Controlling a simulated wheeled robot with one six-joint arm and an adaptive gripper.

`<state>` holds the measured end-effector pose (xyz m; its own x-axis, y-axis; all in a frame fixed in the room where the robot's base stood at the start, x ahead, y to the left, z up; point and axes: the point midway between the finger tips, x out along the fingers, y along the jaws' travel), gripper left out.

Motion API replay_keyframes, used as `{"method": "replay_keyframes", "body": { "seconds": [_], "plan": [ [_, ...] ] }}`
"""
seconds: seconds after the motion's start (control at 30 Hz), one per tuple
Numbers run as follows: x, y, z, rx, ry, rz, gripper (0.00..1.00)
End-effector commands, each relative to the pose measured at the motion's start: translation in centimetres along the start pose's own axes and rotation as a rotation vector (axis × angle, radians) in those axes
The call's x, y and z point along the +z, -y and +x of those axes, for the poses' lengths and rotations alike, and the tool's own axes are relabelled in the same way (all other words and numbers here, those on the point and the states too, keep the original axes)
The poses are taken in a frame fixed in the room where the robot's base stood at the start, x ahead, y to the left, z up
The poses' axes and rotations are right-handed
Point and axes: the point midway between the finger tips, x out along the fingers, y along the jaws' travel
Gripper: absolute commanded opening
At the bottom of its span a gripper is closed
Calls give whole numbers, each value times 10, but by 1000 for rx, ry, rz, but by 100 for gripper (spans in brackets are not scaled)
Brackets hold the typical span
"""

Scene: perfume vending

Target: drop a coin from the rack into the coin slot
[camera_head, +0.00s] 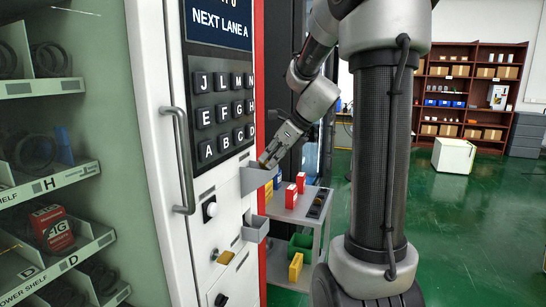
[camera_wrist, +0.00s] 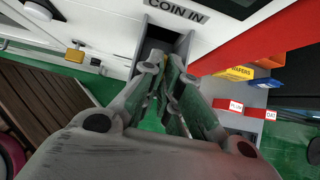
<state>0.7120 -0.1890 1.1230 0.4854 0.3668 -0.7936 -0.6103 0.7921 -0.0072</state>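My gripper (camera_head: 268,161) is at the grey open-topped coin tray (camera_head: 256,181) on the front of the white vending machine, below the keypad. In the wrist view, the "COIN IN" label (camera_wrist: 176,11) is above the dark opening of this tray (camera_wrist: 184,45). My gripper's fingertips (camera_wrist: 164,65) are in front of or over that opening, close together with a narrow gap. I cannot make out for sure whether a coin is between them. A small dark rack (camera_head: 317,207) sits on the grey side cart; its contents are too small to tell.
The cart (camera_head: 290,212) carries red and white boxes (camera_head: 291,196). A second grey tray (camera_head: 256,229) juts out lower on the machine. A long door handle (camera_head: 183,160) is at left.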

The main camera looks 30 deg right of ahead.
Motion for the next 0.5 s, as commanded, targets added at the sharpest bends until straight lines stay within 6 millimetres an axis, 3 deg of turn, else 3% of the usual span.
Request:
{"method": "replay_keyframes", "body": {
  "seconds": [0.2,0.23,0.33,0.5],
  "plan": [
    [0,0,0,0,0,0,0],
    [0,0,0,0,0,0,10],
    [0,0,0,0,0,0,28],
    [0,0,0,0,0,0,30]
  ]
}}
